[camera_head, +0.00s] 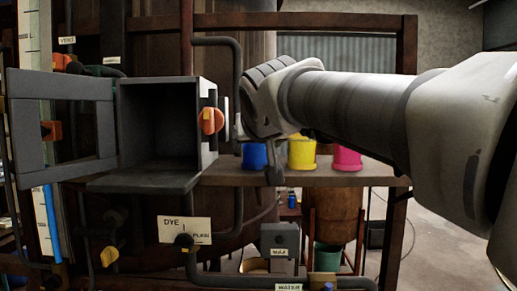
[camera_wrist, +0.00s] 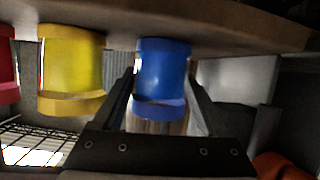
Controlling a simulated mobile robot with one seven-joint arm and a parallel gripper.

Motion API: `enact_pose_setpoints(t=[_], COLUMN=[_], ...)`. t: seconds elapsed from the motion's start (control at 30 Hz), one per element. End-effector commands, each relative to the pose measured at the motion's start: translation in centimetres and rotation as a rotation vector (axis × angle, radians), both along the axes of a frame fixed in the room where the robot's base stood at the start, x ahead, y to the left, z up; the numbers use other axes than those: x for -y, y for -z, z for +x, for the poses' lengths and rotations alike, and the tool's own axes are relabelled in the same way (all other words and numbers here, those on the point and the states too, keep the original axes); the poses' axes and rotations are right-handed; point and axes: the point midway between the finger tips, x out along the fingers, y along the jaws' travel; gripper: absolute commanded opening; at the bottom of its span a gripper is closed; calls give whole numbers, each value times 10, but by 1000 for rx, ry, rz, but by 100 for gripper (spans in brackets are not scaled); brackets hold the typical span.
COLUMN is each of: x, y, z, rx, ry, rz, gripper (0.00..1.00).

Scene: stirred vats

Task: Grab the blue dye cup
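The blue dye cup (camera_head: 254,157) stands on the wooden shelf in the head view, left of the yellow cup (camera_head: 302,153) and pink cup (camera_head: 346,158). The wrist view appears upside down. There the blue cup (camera_wrist: 163,75) lies between the two fingertips of my gripper (camera_wrist: 162,82), one on each side. The gripper looks open, and firm contact with the cup is not visible. The yellow cup (camera_wrist: 72,65) is to the left in the wrist view.
The shelf (camera_head: 380,179) carries the cups. Left of them is an open dark box (camera_head: 160,125) with its door swung left and an orange knob (camera_head: 211,120) on its side. A wooden beam (camera_head: 300,20) crosses above. Pipes and a DYE label (camera_head: 185,229) are below.

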Motion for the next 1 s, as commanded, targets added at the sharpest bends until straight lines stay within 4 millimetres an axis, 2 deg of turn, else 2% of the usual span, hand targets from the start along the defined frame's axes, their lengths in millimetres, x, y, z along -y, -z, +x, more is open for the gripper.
enact_pose_setpoints(t=[0.03,0.17,0.57,0.77,1.0], x=[0,0,0,0,0], y=[0,0,-7,-30,-72], z=[0,0,1,0,1], rx=[-1,-1,1,2,3], ry=[0,1,0,-1,-1], rz=[0,0,0,2,2], gripper=[30,8,8,8,8])
